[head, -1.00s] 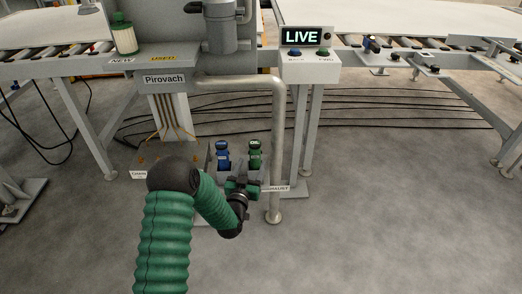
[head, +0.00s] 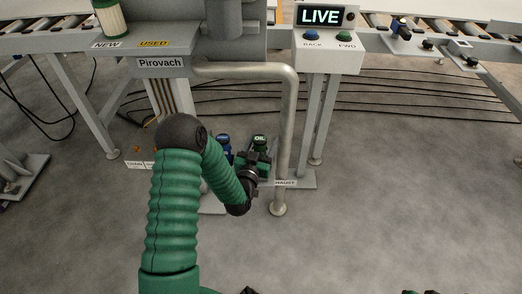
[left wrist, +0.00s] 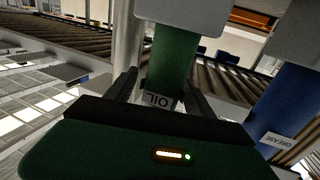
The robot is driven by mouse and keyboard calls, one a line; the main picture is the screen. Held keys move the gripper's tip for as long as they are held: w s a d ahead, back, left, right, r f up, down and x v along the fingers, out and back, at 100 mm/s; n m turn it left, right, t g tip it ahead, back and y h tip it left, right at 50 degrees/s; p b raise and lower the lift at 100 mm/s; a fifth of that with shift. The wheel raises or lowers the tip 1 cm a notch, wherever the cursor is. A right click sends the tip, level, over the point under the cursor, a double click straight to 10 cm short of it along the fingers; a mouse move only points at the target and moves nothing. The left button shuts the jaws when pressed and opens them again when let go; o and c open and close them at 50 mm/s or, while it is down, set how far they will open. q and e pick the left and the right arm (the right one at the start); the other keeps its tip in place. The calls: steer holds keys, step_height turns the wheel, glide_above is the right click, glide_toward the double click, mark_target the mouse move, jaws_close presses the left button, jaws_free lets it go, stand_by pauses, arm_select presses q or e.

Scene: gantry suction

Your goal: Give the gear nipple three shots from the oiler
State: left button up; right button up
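The green oiler (head: 260,141), lettered OIL, stands in a holder at the foot of the machine beside a blue grease can (head: 223,140). My left gripper (head: 254,160) is at the oiler. In the left wrist view, its dark fingers lie on either side of the green oiler body (left wrist: 172,62), open, with no clear contact. The blue can, labelled GREASE, shows right of them (left wrist: 285,100). Small orange fittings (head: 137,150) sit by a white label left of the holder. I cannot tell which is the gear nipple. Dark green parts at the bottom edge may be my right gripper (head: 422,291).
A grey bent pipe (head: 285,130) rises close to the right of my left gripper. A control box with a LIVE display (head: 328,40) stands behind it. Cables (head: 400,95) cross the floor at the back. The floor in front and at right is clear.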

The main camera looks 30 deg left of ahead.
arm_select(q)
steer(key=shift+d, duration=0.25)
steer(key=shift+c, duration=1.2)
steer(key=shift+w, duration=0.1)
steer(key=shift+c, duration=1.1)
steer(key=shift+a+f, duration=0.2)
steer(key=shift+a, duration=0.25)
jaws_close()
steer(key=shift+d, duration=0.15)
arm_select(e)
steer(key=shift+d, duration=0.1)
steer(key=shift+f, duration=0.1)
arm_select(q)
steer(key=shift+r, duration=0.15)
